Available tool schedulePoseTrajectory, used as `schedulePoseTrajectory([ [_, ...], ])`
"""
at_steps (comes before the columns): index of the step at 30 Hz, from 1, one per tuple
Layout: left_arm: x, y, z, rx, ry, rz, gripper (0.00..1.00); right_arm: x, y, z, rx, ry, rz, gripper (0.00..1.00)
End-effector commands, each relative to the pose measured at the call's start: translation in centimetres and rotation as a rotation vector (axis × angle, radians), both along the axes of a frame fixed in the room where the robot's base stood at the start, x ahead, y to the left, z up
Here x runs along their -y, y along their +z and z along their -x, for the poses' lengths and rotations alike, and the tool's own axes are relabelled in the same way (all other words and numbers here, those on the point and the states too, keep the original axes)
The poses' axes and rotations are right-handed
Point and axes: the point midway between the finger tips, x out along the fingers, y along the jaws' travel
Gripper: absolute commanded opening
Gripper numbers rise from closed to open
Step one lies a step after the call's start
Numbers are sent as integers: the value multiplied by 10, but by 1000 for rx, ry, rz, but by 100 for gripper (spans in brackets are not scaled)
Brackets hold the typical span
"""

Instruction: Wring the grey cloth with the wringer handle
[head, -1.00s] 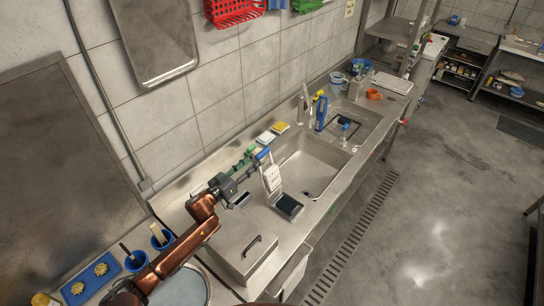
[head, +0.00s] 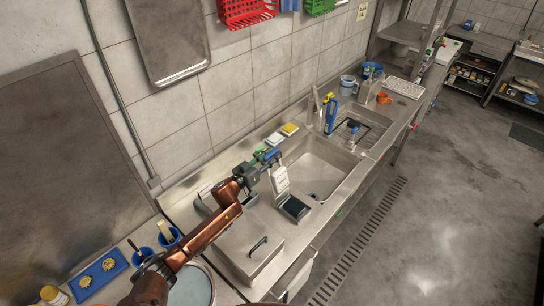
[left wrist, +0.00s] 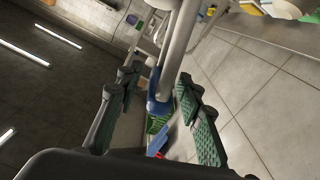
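The wringer (head: 281,181) stands upright at the near edge of the sink, a pale plate with a dark-topped box (head: 294,208) at its foot. The dark surface in the box may be the grey cloth; I cannot tell. The wringer handle has a blue grip (head: 272,155) at its top. My left gripper (head: 266,160) is at this grip. In the left wrist view the green-padded fingers stand apart, and the blue grip (left wrist: 158,104) on its grey bar lies between them, with gaps showing at both sides. My right gripper is not in view.
The sink basin (head: 318,172) lies right of the wringer. A lidded metal box (head: 245,247) is in front of my left arm. Yellow and white sponges (head: 289,129) lie along the wall. A blue-and-yellow bottle (head: 330,115) stands beyond the sink. Blue cups (head: 168,237) stand at the left.

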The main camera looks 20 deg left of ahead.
Motion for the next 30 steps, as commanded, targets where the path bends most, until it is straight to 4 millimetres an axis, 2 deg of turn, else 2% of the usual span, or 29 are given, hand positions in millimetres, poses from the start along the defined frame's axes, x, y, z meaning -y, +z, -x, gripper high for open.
schedulePoseTrajectory([
  [1, 0, 0, 0, 0, 0, 0, 31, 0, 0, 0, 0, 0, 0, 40],
  [15, 0, 0, 0, 0, 0, 0, 0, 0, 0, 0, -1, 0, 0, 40],
  [30, 2, 1, 1, 2, 0, -3, 0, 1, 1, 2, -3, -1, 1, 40],
])
